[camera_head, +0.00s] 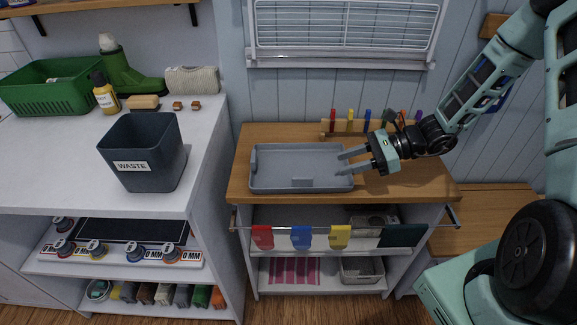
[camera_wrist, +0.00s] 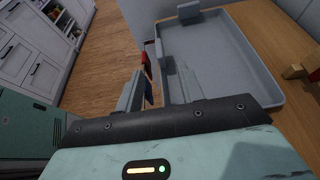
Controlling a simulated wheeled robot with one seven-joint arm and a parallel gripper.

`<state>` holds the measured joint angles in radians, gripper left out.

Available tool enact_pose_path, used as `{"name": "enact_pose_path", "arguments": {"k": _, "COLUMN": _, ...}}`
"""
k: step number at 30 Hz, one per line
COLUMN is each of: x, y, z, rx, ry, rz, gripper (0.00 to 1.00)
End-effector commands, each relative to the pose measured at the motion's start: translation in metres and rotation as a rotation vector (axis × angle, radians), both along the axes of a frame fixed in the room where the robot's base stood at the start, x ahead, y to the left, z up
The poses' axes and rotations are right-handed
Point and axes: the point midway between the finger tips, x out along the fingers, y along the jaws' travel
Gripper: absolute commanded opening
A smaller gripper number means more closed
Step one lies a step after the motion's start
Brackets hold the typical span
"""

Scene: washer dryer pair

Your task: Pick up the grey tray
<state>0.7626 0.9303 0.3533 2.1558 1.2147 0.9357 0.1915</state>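The grey tray (camera_head: 300,155) is a shallow rectangular tray lying flat on the wooden top of a shelf unit. A small raised tab stands at its front wall. My gripper (camera_head: 342,161) is at the tray's right end, with two fingers apart and nothing between them. In the wrist view, the tray (camera_wrist: 220,50) fills the upper right. My gripper (camera_wrist: 155,88) there has its right finger over the tray's front side and its left finger outside that edge. I cannot tell whether either finger touches the tray.
A grey waste bin (camera_head: 142,155) stands on the white counter to the left. A wooden rack with coloured pegs (camera_head: 350,126) stands behind the tray. Coloured cloths (camera_head: 301,237) hang on a front rail below. Bare wood (camera_head: 415,187) shows right of the tray.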

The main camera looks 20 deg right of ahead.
Motion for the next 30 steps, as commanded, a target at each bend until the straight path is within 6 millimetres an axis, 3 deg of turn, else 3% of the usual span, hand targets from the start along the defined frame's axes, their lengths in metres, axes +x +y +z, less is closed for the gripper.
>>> {"name": "enact_pose_path", "arguments": {"k": 12, "x": 0.021, "y": 0.076, "z": -0.031, "rx": 0.001, "ry": 0.002, "rz": 0.007, "gripper": 0.38}}
{"name": "enact_pose_path", "arguments": {"k": 20, "x": 0.027, "y": 0.095, "z": -0.039, "rx": 0.0, "ry": -0.001, "rz": 0.006, "gripper": 0.38}}
{"name": "enact_pose_path", "arguments": {"k": 30, "x": 0.038, "y": 0.133, "z": -0.056, "rx": 0.0, "ry": -0.001, "rz": 0.006, "gripper": 0.38}}
